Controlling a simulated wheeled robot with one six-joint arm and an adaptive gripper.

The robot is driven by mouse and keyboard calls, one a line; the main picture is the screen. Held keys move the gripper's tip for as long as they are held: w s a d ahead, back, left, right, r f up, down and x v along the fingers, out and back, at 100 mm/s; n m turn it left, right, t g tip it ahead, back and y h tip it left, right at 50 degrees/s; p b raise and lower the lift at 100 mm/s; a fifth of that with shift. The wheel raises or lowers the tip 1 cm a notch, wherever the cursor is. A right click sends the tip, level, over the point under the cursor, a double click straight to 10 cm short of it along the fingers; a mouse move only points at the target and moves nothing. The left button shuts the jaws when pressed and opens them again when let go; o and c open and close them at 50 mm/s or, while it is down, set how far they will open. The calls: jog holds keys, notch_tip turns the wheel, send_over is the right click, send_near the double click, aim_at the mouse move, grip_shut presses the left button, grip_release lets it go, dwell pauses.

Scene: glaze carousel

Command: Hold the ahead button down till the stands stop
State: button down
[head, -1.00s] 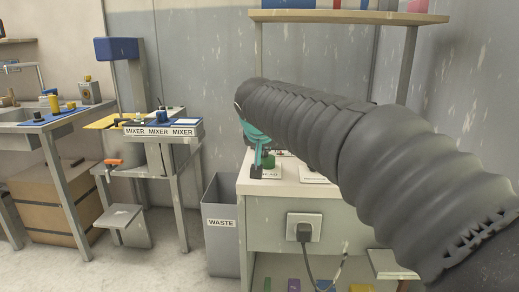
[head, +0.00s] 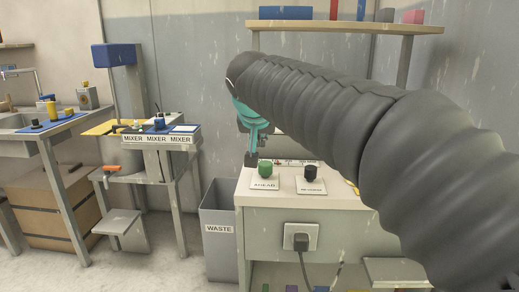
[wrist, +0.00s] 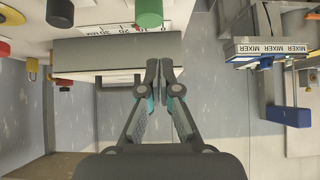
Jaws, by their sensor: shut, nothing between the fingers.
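The ahead button is a green round button (head: 265,168) with a label plate reading AHEAD, on the front left of a pale cabinet top (head: 245,199). It also shows at the top of the wrist view (wrist: 149,12). My gripper (head: 251,160) is shut and empty, its fingertips pointing down just left of and behind the green button. In the wrist view the closed fingertips (wrist: 158,67) are apart from the button. I cannot make out the stands; my arm hides much of the cabinet top.
A black button (head: 311,172) with its own plate stands right of the green one. A scale strip (head: 292,162) lies behind them. A plug (head: 300,242) sits in the cabinet front. A waste bin (head: 219,247) and mixer bench (head: 158,139) stand to the left. A shelf (head: 335,27) hangs above.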

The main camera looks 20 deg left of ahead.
jog(key=v, duration=0.5)
jog(key=shift+s+r, duration=0.1)
jog(key=shift+r, duration=0.15)
jog(key=shift+n, duration=0.3)
jog(key=s+d+f+n+g, duration=0.2)
jog(key=s+d+f, duration=0.1)
jog(key=f, duration=0.4)
jog(key=s+d+f+n+g, duration=0.1)
jog(key=s+d+f, duration=0.15)
jog(key=f, duration=0.35)
jog(key=s+d+f+m, duration=0.2)
jog(key=s+d+f, duration=0.2)
jog(key=d, duration=0.5)
jog(key=s+d+f+m+h, duration=0.1)
jog(key=s+d+f+m, duration=0.1)
jog(key=s+d+f, duration=0.2)
jog(key=s+d+f+m+h, duration=0.1)
jog(key=s+d+f, duration=0.3)
jog(key=s+d, duration=0.5)
jog(key=shift+d+f+m, duration=0.4)
jog(key=shift+d+m, duration=0.2)
jog(key=shift+d, duration=2.75)
